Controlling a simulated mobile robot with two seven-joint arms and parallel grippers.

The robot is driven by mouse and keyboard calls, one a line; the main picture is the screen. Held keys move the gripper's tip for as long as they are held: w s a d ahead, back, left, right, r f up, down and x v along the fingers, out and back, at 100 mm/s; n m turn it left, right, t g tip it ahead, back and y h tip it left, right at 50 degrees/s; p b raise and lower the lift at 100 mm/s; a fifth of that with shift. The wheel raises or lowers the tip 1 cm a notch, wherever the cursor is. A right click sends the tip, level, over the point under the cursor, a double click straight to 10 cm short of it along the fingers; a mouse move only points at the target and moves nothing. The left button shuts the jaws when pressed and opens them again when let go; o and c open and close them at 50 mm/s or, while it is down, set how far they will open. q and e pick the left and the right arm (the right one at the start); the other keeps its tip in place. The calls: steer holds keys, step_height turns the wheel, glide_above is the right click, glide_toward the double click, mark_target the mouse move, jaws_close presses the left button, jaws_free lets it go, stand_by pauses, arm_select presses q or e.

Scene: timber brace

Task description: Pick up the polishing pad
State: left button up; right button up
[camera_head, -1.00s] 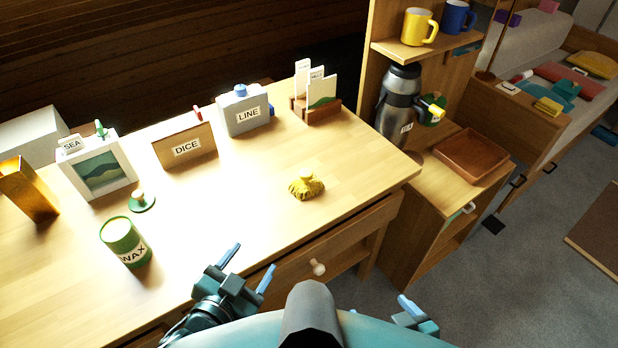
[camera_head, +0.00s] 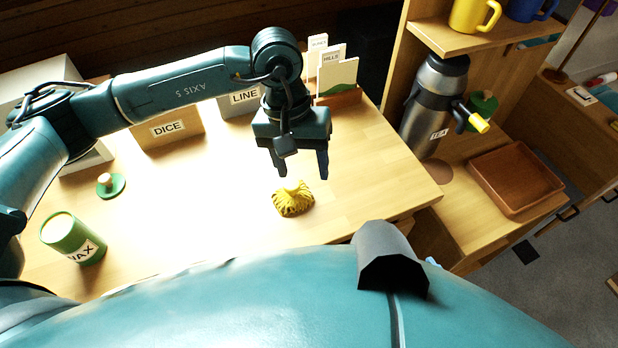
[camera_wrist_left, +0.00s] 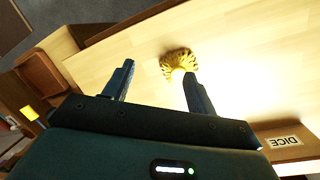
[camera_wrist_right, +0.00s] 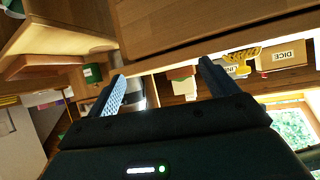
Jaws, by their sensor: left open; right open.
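In the left wrist view the pad lies beyond the open fingertips (camera_wrist_left: 158,72), nearer the right finger. My right gripper (camera_wrist_right: 162,72) is open and empty, low in front of the table; my body hides it in the head view.
A green wax tin (camera_head: 72,240) and a green knobbed disc (camera_head: 110,186) stand to the left. DICE (camera_head: 168,128) and LINE (camera_head: 240,98) boxes and a card holder (camera_head: 338,97) line the back. A flask (camera_head: 434,105) and brown tray (camera_head: 515,178) are at right. Table around the pad is clear.

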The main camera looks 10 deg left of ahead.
arm_select(q)
steer(key=w+a+t+y, duration=0.1)
steer(key=w+a+y, duration=0.1)
steer(key=w+a, duration=0.1)
glide_above(292, 183)
steer(key=shift+m, duration=0.4)
steer(key=f, duration=0.3)
steer(key=f+p, duration=0.1)
steer(key=f, duration=0.1)
steer(key=shift+s+a+f, duration=0.1)
steer(key=shift+a+f, duration=0.1)
steer(key=shift+f, duration=0.2)
steer(key=shift+d+f+p, duration=0.2)
steer(key=shift+f+p, duration=0.45)
steer(key=shift+f, duration=2.45)
steer(key=shift+c, duration=0.3)
steer(key=c, duration=1)
